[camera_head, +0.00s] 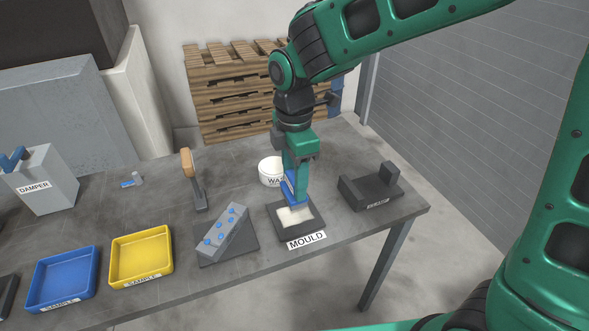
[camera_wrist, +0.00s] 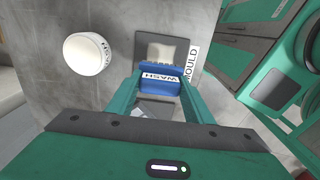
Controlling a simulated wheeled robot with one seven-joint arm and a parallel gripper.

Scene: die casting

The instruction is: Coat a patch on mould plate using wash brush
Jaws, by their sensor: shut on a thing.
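My gripper (camera_head: 297,180) is shut on the blue wash brush (camera_head: 299,203), marked WASH, and holds it upright over the mould plate. The brush (camera_wrist: 160,81) also sits between my fingers in the wrist view. The mould plate (camera_head: 279,229) is dark with a pale, cream patch (camera_head: 294,216) on its middle, and a MOULD label at its front edge. The brush's lower end is at the patch; bristle contact is hard to tell. The white wash pot (camera_head: 270,172) stands just behind and left of the plate, partly hidden by my gripper.
A grey angled block with blue pegs (camera_head: 226,228) stands left of the plate, and a dark cradle (camera_head: 370,190) right. Yellow (camera_head: 141,257) and blue (camera_head: 62,279) sample trays and a damper box (camera_head: 45,182) are further left.

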